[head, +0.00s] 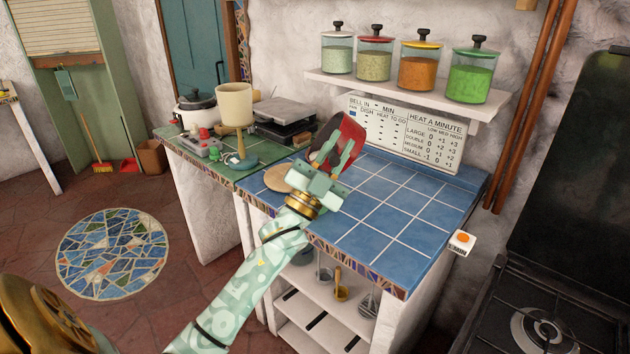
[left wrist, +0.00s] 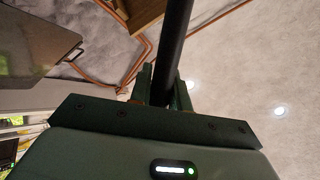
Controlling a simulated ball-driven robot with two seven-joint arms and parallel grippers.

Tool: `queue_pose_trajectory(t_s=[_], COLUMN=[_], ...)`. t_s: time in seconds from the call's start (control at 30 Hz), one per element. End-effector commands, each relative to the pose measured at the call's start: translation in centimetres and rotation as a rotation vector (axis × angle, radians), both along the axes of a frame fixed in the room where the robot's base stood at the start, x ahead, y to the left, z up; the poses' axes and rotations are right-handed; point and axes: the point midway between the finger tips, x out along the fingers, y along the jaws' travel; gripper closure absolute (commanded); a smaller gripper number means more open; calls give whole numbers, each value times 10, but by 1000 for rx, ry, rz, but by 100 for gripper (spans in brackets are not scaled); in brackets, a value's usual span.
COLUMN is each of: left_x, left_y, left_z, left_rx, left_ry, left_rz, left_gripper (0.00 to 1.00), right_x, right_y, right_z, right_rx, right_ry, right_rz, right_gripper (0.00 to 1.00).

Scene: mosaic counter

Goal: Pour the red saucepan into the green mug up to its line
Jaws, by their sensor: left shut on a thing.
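The red saucepan (head: 351,129) is held up above the far edge of the blue tiled counter (head: 410,215), tipped well over on its side. My left gripper (head: 343,163) is shut on its handle. In the left wrist view the black handle (left wrist: 174,45) runs up between the fingers of my left gripper (left wrist: 165,88). I cannot see the pan's contents or any stream of liquid. The green mug and its line cannot be made out; the gripper and pan cover part of the counter. My right gripper is not in view.
A round wooden board (head: 277,179) lies at the counter's left. A shelf (head: 400,92) with lidded jars and a printed chart (head: 408,130) stand behind. A white timer (head: 462,242) is at the right edge. The counter's right half is clear.

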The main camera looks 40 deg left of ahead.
Motion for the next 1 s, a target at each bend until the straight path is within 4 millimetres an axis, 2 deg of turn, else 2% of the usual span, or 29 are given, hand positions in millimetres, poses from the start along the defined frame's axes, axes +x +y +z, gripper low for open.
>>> queue_pose_trajectory(t_s=[0.4,1.0], left_x=[0,16], left_y=[0,-25], left_z=[3,3], left_rx=[-10,-8], left_ry=[-12,-11], left_rz=[0,0], left_gripper=[100,100], right_x=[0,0], right_y=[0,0], right_z=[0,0], right_rx=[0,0], right_ry=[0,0], right_rz=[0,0], right_gripper=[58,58])
